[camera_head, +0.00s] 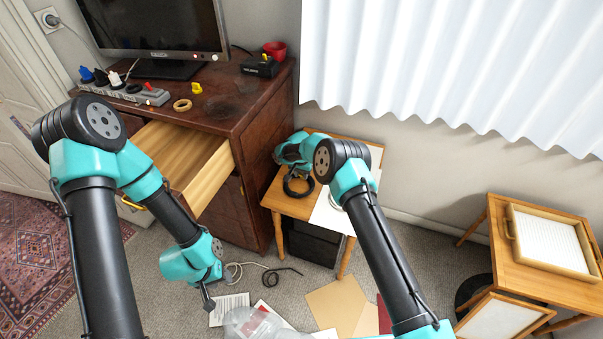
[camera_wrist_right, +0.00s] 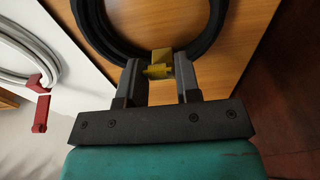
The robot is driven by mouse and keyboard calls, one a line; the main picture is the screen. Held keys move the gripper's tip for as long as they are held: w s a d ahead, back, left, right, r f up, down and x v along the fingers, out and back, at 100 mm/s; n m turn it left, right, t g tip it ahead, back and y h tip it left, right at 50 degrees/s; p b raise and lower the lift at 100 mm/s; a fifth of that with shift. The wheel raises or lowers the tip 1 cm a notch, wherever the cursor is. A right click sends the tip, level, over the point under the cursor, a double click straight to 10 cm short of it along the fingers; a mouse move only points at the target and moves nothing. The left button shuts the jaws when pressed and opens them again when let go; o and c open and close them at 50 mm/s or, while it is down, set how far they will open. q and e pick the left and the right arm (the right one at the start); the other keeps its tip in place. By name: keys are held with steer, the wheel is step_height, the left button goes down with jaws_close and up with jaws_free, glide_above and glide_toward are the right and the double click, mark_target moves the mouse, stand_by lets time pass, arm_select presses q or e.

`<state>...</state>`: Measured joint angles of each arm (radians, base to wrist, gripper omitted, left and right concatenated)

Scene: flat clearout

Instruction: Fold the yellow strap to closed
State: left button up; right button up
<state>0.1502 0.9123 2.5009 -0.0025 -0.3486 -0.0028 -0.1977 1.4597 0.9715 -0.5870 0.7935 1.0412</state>
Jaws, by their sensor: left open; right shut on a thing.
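The yellow strap (camera_wrist_right: 161,57) sits at the near edge of a coil of black cable (camera_wrist_right: 102,25) in the right wrist view. My right gripper (camera_wrist_right: 160,76) is shut on the strap, with a finger on each side of it. The black coil (camera_head: 289,189) lies on the small wooden table in the head view; the strap is too small to make out there. The strap's far side is hidden against the coil. My left gripper (camera_head: 209,303) is open and empty, low over the floor papers, far from the coil.
The small wooden table (camera_head: 270,199) stands right of the dresser (camera_head: 262,112), whose drawer (camera_head: 205,170) is pulled open. A white coil (camera_wrist_right: 22,50) with a red piece (camera_wrist_right: 41,113) lies left of the black coil. Papers and a loose cable lie on the floor.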

steer(key=shift+s+f+t, duration=0.15)
steer(key=shift+t, duration=0.35)
steer(key=shift+s+f+t+h, duration=0.1)
steer(key=shift+f+t+h, duration=0.15)
steer(key=shift+t+h, duration=0.3)
steer(key=shift+s+a+f+t, duration=0.15)
steer(key=shift+a+t, duration=0.1)
steer(key=shift+t, duration=0.1)
steer(key=o, duration=0.9)
steer(key=shift+c, duration=0.2)
steer(key=v, duration=1.7)
steer(key=shift+s, duration=0.15)
steer(key=shift+c, duration=0.5)
